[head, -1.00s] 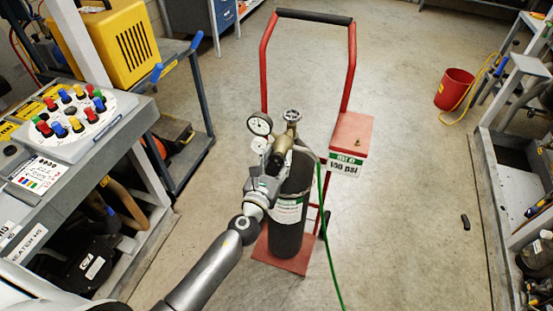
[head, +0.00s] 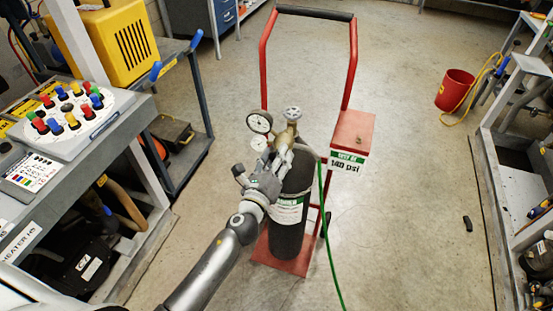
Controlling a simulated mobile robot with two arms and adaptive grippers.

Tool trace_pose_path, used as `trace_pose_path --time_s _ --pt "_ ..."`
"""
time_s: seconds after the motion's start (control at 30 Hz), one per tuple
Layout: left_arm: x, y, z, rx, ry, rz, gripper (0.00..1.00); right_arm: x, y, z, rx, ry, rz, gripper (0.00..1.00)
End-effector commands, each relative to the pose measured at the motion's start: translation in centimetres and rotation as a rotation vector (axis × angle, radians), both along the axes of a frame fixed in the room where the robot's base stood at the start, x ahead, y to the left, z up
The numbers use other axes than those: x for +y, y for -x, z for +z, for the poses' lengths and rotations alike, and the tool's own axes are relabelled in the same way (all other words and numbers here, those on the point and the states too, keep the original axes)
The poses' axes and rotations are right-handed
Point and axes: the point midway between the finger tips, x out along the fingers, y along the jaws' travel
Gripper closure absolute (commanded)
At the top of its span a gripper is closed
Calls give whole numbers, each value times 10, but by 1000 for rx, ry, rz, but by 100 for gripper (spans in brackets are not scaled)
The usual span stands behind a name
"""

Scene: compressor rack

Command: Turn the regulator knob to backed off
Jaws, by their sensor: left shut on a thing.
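A dark gas cylinder (head: 288,235) stands upright on a red hand cart (head: 352,85). A brass regulator with two round gauges sits at its top; the larger gauge (head: 259,122) is above the smaller gauge (head: 259,142). A round valve handwheel (head: 292,113) is to the right of the gauges. My left gripper (head: 281,160) reaches up from below and is shut at the regulator, just below the gauges. The regulator knob is hidden by my gripper, so its setting cannot be seen. My right gripper is not in view.
A red box (head: 352,132) with a 140 psi sign is fixed to the cart's right side. A green hose (head: 325,230) runs down from the regulator. A panel of coloured knobs (head: 68,118) stands at left. A red bucket (head: 455,90) stands on open floor at right.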

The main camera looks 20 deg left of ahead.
Motion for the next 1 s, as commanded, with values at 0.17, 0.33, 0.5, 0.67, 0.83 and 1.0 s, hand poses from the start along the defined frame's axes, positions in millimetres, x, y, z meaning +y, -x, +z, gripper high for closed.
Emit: trace_pose_path --time_s 0.17,0.33,0.5,0.67,0.83,1.0 --pt "1 0 -1 6 170 1 83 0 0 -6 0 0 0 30" --pt "0 0 -1 11 331 0 83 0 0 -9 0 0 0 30" --pt "1 0 -1 17 492 2 83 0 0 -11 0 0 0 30" --pt "0 0 -1 23 644 1 83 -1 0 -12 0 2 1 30" --pt "1 0 -1 28 806 2 83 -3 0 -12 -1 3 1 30" --pt "1 0 -1 34 966 2 83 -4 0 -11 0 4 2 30"
